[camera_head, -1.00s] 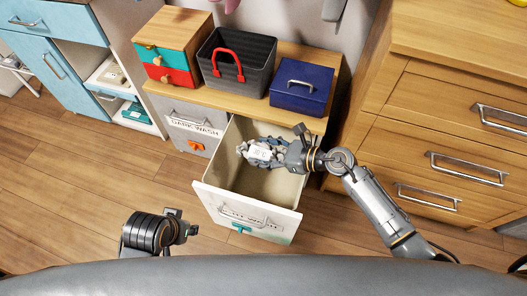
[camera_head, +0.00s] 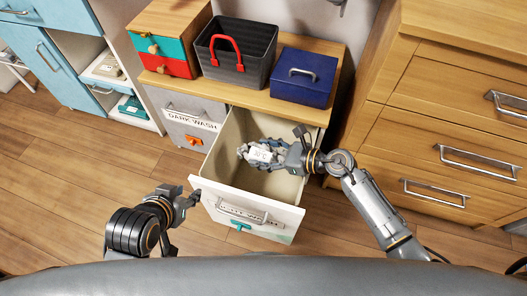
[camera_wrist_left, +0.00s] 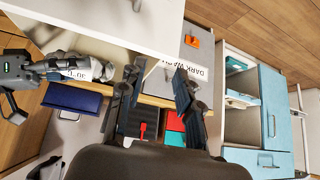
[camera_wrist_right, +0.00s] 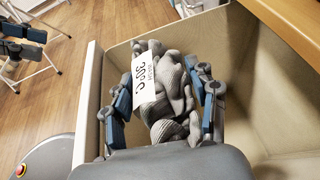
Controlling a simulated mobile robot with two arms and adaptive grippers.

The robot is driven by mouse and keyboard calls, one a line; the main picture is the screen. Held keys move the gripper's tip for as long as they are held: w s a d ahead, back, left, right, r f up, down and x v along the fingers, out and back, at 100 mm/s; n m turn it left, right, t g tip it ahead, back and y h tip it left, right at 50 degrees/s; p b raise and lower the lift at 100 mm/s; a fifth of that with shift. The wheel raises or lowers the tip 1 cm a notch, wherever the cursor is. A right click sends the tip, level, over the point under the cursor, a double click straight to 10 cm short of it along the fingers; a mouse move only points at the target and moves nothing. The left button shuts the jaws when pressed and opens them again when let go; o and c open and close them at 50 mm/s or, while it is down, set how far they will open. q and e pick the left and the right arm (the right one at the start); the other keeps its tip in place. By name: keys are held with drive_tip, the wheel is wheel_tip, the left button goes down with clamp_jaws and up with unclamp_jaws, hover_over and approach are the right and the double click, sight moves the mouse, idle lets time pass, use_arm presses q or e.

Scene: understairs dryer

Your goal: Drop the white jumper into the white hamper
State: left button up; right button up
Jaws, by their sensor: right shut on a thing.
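A crumpled grey-white knit garment with a white "30°C" tag (camera_wrist_right: 158,95) is held between the fingers of my right gripper (camera_head: 262,152). It hangs inside the open pull-out hamper (camera_head: 214,160), below its rim. The hamper has a white front panel with a handle and a partly readable "WASH" label. In the right wrist view the fingers (camera_wrist_right: 162,100) press the garment from both sides. My left gripper (camera_head: 190,198) is empty beside the hamper's front left corner. Its fingers stand apart in the left wrist view (camera_wrist_left: 160,85).
A shut grey hamper labelled "DARK WASH" (camera_head: 185,103) is left of the open one. Above stand a small drawer box (camera_head: 165,55), a black basket with a red handle (camera_head: 245,75) and a blue box (camera_head: 302,75). A wooden dresser (camera_head: 440,130) is at the right.

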use_arm(q)
drive_tip(key=shift+w+d+r+t, duration=0.2)
drive_tip(key=shift+w+r+t, duration=0.15)
drive_tip(key=shift+w, duration=0.25)
use_arm(e)
drive_tip(key=shift+f, duration=0.15)
drive_tip(key=o, duration=1.3)
drive_tip(key=shift+o, duration=0.2)
drive_tip(key=v, duration=1.2)
drive_tip(key=shift+a, duration=0.1)
